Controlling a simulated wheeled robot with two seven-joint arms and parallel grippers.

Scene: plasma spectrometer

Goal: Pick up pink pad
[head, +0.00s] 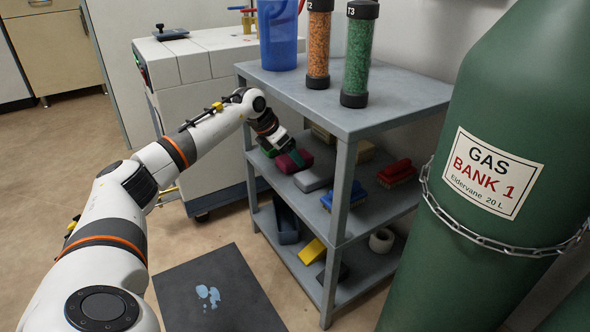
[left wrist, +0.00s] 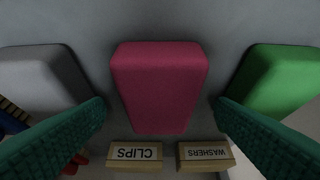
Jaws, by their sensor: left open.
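The pink pad (left wrist: 160,88) lies on the shelf in the middle of the left wrist view, between a grey pad and a green pad. In the head view the pink pad (head: 294,161) shows on the middle shelf, partly behind my left gripper (head: 284,150). My left gripper is open; in the left wrist view its two green-lined fingers (left wrist: 160,132) stand apart on either side of the pad, with a gap to it. The fingers do not appear to touch the pad. My right gripper is not in view.
A grey pad (left wrist: 40,78) and a green pad (left wrist: 285,82) flank the pink one closely. Boxes marked CLIPS (left wrist: 135,155) and WASHERS (left wrist: 205,156) stand nearby. The upper shelf (head: 410,98) is overhead. A blue brush (head: 343,195), a red brush (head: 396,173) and a green cylinder (head: 480,200) are to the right.

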